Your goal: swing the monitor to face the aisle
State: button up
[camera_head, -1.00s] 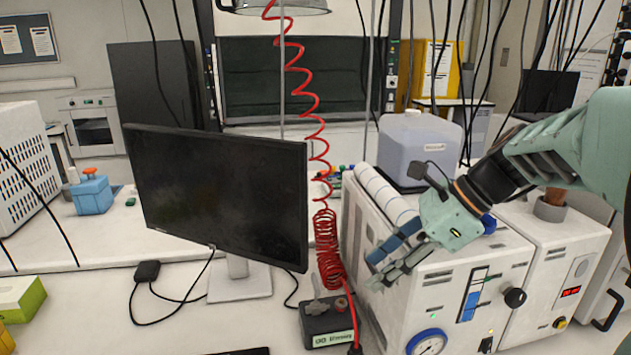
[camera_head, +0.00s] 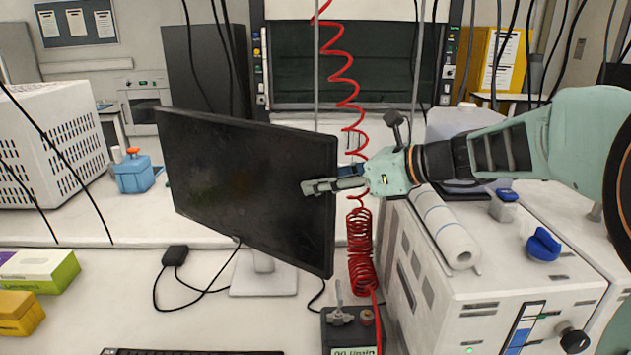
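The black monitor (camera_head: 245,185) stands on a pale stand (camera_head: 262,280) on the bench, left of centre in the head view. Its dark screen is turned toward the front and a little left. My gripper (camera_head: 318,187) reaches in from the right. Its fingers are at the monitor's right edge, with one finger in front of the screen and another part behind the edge. They look spread around the edge. I cannot tell whether they touch it.
A red coiled hose (camera_head: 360,250) hangs just right of the monitor, by a small black box (camera_head: 350,330). A white instrument (camera_head: 470,290) with a paper roll (camera_head: 447,232) stands at right.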

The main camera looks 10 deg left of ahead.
jog(key=x, duration=0.3)
jog(key=shift+w+a+f, duration=0.15)
jog(key=shift+a, duration=0.15)
grip_shut()
